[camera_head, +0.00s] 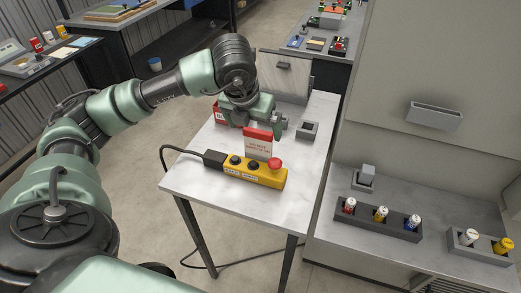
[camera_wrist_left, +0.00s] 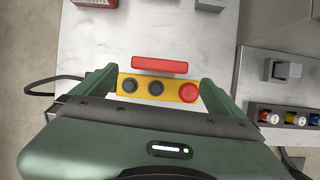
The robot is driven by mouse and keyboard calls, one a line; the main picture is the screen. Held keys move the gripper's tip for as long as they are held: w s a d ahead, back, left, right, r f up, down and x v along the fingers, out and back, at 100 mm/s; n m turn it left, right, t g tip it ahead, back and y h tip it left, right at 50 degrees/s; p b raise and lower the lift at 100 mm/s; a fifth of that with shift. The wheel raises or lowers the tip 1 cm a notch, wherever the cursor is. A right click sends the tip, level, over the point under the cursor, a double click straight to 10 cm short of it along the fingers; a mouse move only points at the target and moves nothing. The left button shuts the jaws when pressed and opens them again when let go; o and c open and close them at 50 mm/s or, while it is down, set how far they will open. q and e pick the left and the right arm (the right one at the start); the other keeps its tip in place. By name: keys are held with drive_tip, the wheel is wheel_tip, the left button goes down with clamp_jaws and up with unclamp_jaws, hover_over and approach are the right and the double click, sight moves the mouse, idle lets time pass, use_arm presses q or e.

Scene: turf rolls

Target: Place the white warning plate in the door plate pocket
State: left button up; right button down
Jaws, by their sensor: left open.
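The white warning plate (camera_head: 258,151) with a red top edge and red lettering stands upright on the small white table, just behind the yellow control box. From above, in the left wrist view, only its red top edge (camera_wrist_left: 159,65) shows. My left gripper (camera_head: 252,117) is over the table, close above and behind the plate. It is open and empty; in the left wrist view the red edge lies ahead of and between its fingers (camera_wrist_left: 157,80). The door plate pocket (camera_head: 434,117), a grey slot, is on the grey door at the right. My right gripper is not in view.
The yellow control box (camera_head: 255,171) with black buttons and a red button trails a black cable. A small grey block (camera_head: 307,130) sits right of the gripper. A grey counter (camera_head: 350,234) at right holds trays of small bottles (camera_head: 378,219).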

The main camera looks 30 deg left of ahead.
sight(257, 136)
use_arm(q)
drive_tip(key=shift+a+f+n, duration=0.15)
drive_tip(key=shift+n, duration=0.15)
drive_tip(key=shift+w+a+f, duration=0.15)
drive_tip(key=shift+f, duration=0.2)
drive_tip(key=p+x, duration=0.1)
drive_tip(key=x, duration=0.1)
drive_tip(key=p+x, duration=0.1)
drive_tip(key=x, duration=0.1)
drive_tip(key=p+x, duration=0.1)
drive_tip(key=x, duration=0.1)
drive_tip(key=shift+w+d+f, duration=0.1)
drive_tip(key=shift+d+f, duration=0.05)
drive_tip(key=shift+d, duration=0.05)
drive_tip(key=shift+w+f, duration=0.1)
drive_tip(key=shift+f, duration=0.2)
drive_tip(key=c, duration=1.5)
drive_tip(key=shift+c, duration=0.2)
drive_tip(key=shift+r, duration=0.15)
